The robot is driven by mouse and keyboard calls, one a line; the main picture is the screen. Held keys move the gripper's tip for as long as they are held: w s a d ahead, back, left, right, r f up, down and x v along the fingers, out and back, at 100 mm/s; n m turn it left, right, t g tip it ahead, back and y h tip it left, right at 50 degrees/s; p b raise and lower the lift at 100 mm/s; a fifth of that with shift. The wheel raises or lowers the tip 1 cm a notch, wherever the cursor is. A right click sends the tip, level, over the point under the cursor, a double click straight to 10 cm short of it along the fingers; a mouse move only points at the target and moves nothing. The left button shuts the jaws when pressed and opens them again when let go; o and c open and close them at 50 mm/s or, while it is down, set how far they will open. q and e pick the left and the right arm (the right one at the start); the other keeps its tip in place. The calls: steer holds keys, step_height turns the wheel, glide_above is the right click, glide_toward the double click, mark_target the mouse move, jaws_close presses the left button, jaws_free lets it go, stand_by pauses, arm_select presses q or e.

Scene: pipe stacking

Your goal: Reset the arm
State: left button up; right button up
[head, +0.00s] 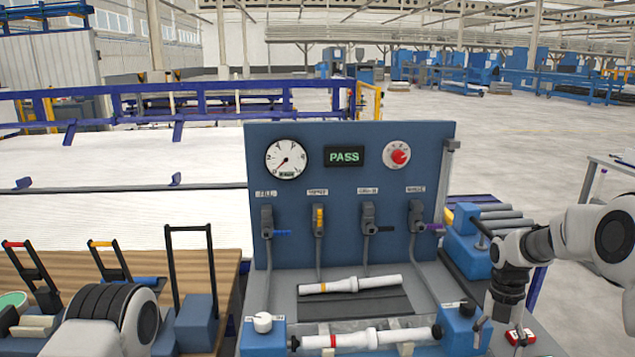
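My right arm comes in from the right, with its gripper (502,328) pointing down at the right end of the test bench (350,215). The fingers look spread, with nothing visible between them. A small red-and-white box (520,337) is just beside the fingers; I cannot tell whether they touch it. My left arm shows only as a rounded link at the lower left, and its gripper is out of sight. A white pipe with an orange band (350,285) lies on the bench, and another with a red band (365,339) lies in the front fixture between blue end blocks.
The bench panel holds a gauge (286,159), a display reading PASS (344,156), a red knob (399,156) and several valves with coloured levers. A wooden table (140,270) with handled tools is at left. Grey rollers (500,216) stand behind the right arm.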

steer(key=s+a+f+m+g, duration=0.15)
steer(key=s+a+f, duration=0.25)
steer(key=s+f, duration=0.6)
steer(key=s+a+f+m+g, duration=0.1)
steer(key=s+a+f+g, duration=0.25)
steer(key=s+f, duration=0.6)
steer(key=s+a+f+m+t, duration=0.2)
steer(key=s+a+m, duration=0.1)
steer(key=s+m, duration=0.6)
steer(key=s+a+f+m+t, duration=0.1)
steer(key=s+a+f+m, duration=0.1)
steer(key=s+m, duration=0.7)
steer(key=w+m+t, duration=0.1)
steer(key=m, duration=0.1)
steer(key=m+t, duration=0.1)
steer(key=m, duration=0.2)
steer(key=w+m+t, duration=0.1)
steer(key=m, duration=0.2)
steer(key=shift+w+d+r+m+t, duration=0.15)
steer(key=shift+w+m+t, duration=0.1)
steer(key=shift+w+t, duration=0.15)
